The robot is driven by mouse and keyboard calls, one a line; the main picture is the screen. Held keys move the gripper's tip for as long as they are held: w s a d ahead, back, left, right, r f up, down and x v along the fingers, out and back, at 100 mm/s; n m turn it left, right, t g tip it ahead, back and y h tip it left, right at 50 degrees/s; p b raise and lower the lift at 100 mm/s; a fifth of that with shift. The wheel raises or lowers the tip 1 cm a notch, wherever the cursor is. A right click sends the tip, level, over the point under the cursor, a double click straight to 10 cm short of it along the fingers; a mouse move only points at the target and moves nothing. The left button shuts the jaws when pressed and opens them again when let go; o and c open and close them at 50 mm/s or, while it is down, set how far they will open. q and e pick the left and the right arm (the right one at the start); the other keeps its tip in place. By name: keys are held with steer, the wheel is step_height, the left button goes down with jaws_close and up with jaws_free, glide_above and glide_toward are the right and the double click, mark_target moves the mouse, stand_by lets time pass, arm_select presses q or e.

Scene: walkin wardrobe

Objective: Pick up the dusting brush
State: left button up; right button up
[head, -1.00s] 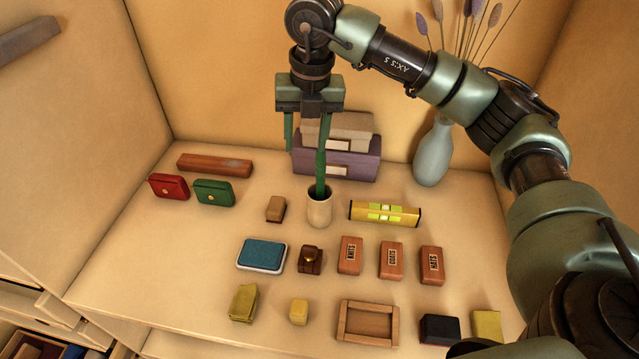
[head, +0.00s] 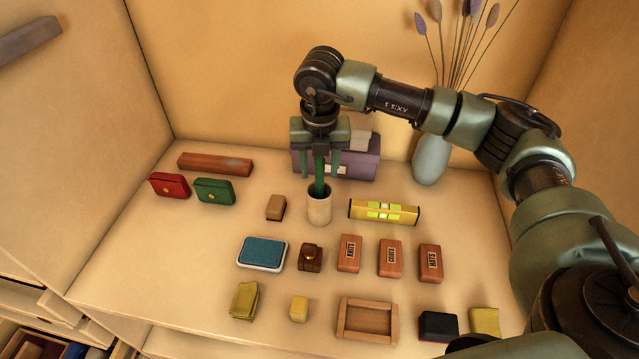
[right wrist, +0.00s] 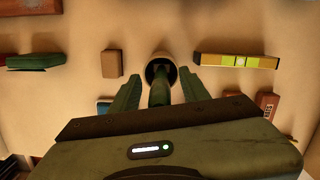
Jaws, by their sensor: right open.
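The dusting brush (head: 319,178) shows as an upright green handle standing in a cream cup (head: 319,208); its lower end is hidden inside the cup. My right gripper (head: 320,172) points down above the cup, open, with one finger on each side of the handle. In the right wrist view the handle (right wrist: 159,92) rises from the cup (right wrist: 160,62) between the two fingers (right wrist: 158,92), with gaps on both sides. My left gripper is not in view.
A yellow level (head: 384,212) lies right of the cup, and a small brown block (head: 276,207) lies left of it. A purple box (head: 350,168) and a vase (head: 431,158) stand behind. Several blocks and a wooden tray (head: 343,334) lie in front.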

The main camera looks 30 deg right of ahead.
jaws_close()
steer(key=shift+r, duration=0.1)
